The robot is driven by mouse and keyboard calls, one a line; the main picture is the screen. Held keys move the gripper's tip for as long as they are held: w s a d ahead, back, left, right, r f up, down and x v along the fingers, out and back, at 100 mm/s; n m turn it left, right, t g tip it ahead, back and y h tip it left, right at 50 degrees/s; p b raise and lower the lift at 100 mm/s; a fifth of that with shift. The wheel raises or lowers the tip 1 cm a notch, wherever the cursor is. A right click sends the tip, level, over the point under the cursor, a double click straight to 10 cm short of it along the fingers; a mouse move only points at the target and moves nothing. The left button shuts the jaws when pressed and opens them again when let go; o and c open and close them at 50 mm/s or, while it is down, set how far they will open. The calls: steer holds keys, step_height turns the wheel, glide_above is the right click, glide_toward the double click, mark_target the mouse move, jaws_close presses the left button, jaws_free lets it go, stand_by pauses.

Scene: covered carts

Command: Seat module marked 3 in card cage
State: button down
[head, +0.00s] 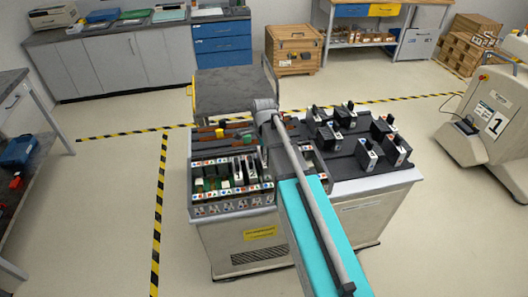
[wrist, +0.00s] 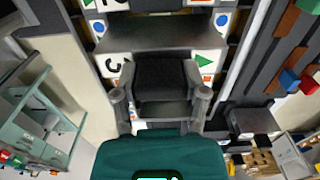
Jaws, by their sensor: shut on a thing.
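In the wrist view, my gripper (wrist: 160,106) is shut on a dark block-like module (wrist: 166,78), one finger on each side of it. No number can be read on the module from here. Labels with letters, green triangles and blue circles show beyond and around it. The card cage (head: 232,203) is on the left half of the cart top, with a row of coloured labels along its front and several cards standing in it. In the head view my arm hides the gripper and the held module. I cannot tell whether the module touches the cage.
Several black modules (head: 367,154) with handles stand on the right of the cart top (head: 345,185). Small coloured blocks (head: 220,133) lie on strips behind the cage. A dark-topped cart (head: 236,92) stands behind. Floor left is clear.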

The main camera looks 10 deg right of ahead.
steer(key=shift+f+b, duration=1.6)
steer(key=shift+f, duration=0.35)
steer(key=shift+c, duration=0.2)
jaws_free()
step_height(320, 180, up, 15)
steer(key=p, duration=1.4)
steer(key=shift+p, duration=0.4)
steer(key=shift+s, duration=0.15)
stand_by(0.4)
